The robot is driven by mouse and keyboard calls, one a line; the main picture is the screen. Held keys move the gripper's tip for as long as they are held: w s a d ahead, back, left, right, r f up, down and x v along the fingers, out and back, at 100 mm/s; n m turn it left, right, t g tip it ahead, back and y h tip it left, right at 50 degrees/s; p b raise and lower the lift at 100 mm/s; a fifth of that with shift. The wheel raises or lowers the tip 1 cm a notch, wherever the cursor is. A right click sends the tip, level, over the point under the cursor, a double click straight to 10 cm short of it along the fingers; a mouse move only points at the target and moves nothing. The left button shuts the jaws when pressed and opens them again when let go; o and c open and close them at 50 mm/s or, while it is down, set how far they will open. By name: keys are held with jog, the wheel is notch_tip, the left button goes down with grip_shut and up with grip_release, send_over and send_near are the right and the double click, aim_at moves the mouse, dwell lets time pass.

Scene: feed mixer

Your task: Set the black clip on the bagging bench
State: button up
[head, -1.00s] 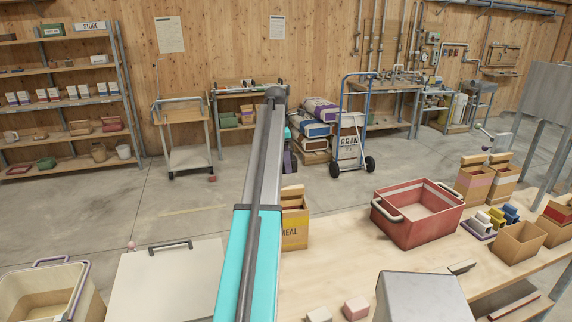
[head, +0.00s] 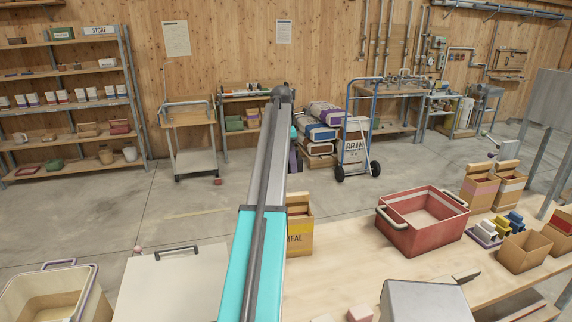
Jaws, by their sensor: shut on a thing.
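A long wooden bench (head: 345,278) fills the lower right of the head view; no label shows whether it is the bagging bench. I cannot make out the black clip. My gripper is not visible; my own teal and grey arm rises through the middle of the view and hides what lies behind it. A small dark flat piece (head: 466,276) lies on the bench beside a grey metal box (head: 425,301), too small to identify.
The bench carries a red crate (head: 424,242), a MEAL box (head: 299,239), open cardboard boxes (head: 524,251) and small coloured blocks (head: 514,220). A hand truck (head: 376,130), stacked bags (head: 318,132), a trolley (head: 194,163) and shelves (head: 75,131) stand beyond open floor (head: 100,220).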

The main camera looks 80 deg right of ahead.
jog(key=w+a+f+b, duration=0.1)
jog(key=w+a+f, duration=0.2)
jog(key=w+a, duration=0.65)
jog(key=w+a+f+b, duration=0.1)
jog(key=w+a+f, duration=0.25)
jog(key=w, duration=1.15)
jog(key=w+a+f+b, duration=0.1)
jog(key=w+a+f, duration=0.2)
jog(key=w+a, duration=0.7)
jog(key=w+a+f+n+b, duration=0.1)
jog(key=w+a+f, duration=0.2)
jog(key=w+a, duration=0.6)
jog(key=w+a+f+b, duration=0.1)
jog(key=w+a+f, duration=0.1)
jog(key=w+a, duration=0.6)
jog(key=w+a+f+b, duration=0.1)
jog(key=w+a+f, duration=0.2)
jog(key=a, duration=1.6)
jog(key=w+a+f+n+b, duration=0.1)
jog(key=w+a+f, duration=0.2)
jog(key=a, duration=1.6)
notch_tip(320, 180, down, 2)
jog(key=shift+w+f+b, duration=0.2)
jog(key=shift+b, duration=0.15)
jog(key=shift+s, duration=0.15)
